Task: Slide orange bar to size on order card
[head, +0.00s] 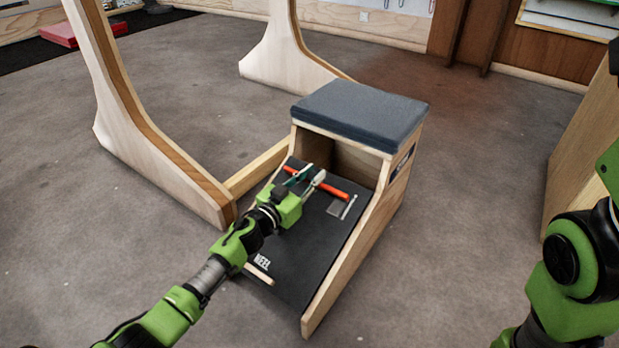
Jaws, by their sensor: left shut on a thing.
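The orange bar (333,189) lies across the upper part of a dark sloping board (300,255) in a wooden bench. My left gripper (307,175) is at the bar's left half, its fingers closed around it and hiding part of it. The bar's ends show on both sides of the fingers. A small grey plate (335,209) and a thin pale strip (349,206) are on the board below the bar's right end. I cannot make out an order card or any size marks. My right arm shows at the right edge, but its gripper is out of view.
The bench has a grey padded seat (360,113) above the board and raised wooden sides. A pale wooden ledge (260,270) crosses the board's lower end near white lettering. A wooden frame (165,150) stands left. Open floor lies in front and right.

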